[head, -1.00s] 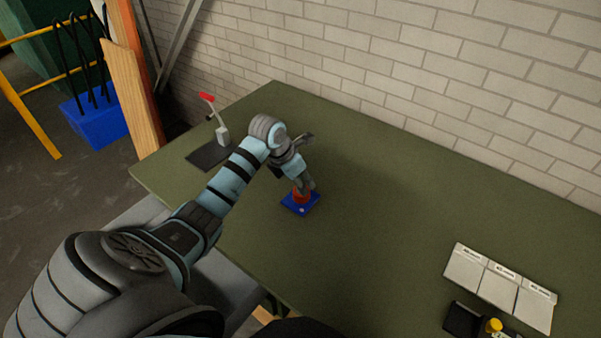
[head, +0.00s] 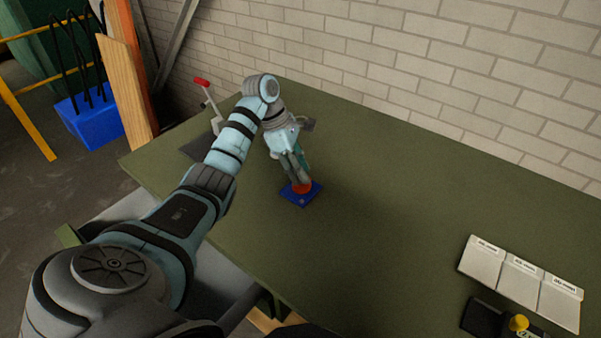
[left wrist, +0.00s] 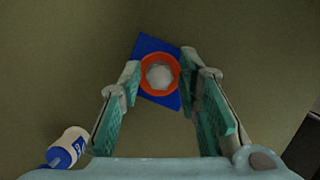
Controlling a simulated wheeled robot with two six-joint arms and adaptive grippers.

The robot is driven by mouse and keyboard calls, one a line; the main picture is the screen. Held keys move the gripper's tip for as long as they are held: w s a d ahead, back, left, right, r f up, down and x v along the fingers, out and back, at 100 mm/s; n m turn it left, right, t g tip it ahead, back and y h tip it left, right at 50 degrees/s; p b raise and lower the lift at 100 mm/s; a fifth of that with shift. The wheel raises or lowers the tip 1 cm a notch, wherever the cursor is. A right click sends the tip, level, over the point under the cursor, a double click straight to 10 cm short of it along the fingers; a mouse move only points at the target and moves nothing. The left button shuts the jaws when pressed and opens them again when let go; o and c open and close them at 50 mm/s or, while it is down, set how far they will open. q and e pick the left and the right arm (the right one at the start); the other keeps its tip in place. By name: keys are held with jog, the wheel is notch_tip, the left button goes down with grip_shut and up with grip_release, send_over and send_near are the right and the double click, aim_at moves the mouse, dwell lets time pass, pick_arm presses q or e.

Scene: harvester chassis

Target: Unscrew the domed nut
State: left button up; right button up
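The domed nut (left wrist: 160,76) shows in the left wrist view as a pale, rounded piece inside an orange-red ring (left wrist: 146,86). The ring is on a blue plate (left wrist: 150,44) on the green table. In the head view the ring (head: 303,188) and blue plate (head: 294,200) show just below my left gripper (head: 299,180), which hides the nut there. In the left wrist view my left gripper (left wrist: 168,74) has its fingers apart, one on each side of the ring. I cannot tell whether they touch it. My right gripper is not in view.
A white container with a blue end (left wrist: 68,147) is near the left finger in the wrist view. A red-handled lever fixture (head: 203,84) stands at the table's far left. Pale labelled trays (head: 520,278) and a yellow knob (head: 518,322) are at right. The middle table is clear.

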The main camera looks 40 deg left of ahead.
pick_arm(q)
jog(key=shift+f+m+g+b, duration=0.4)
jog(key=shift+m+b, duration=0.3)
jog(key=shift+m, duration=0.4)
jog(key=shift+r+m+g+h+p, duration=0.3)
jog(key=shift+m+g+p, duration=0.25)
jog(key=shift+m, duration=0.65)
jog(key=shift+d+m+b, duration=0.1)
jog(key=shift+m+b, duration=0.2)
jog(key=shift+m, duration=0.6)
jog(key=f+m+g+b, duration=0.1)
jog(key=m+b, duration=0.1)
jog(key=b, duration=0.2)
jog(key=shift+w, duration=0.1)
jog(key=shift+r+m+g, duration=0.2)
jog(key=shift+m+g, duration=0.05)
jog(key=shift+m, duration=0.05)
jog(key=shift+r, duration=0.25)
jog(key=shift+p, duration=0.45)
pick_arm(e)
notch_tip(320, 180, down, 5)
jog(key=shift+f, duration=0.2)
pick_arm(q)
jog(key=shift+c, duration=0.6)
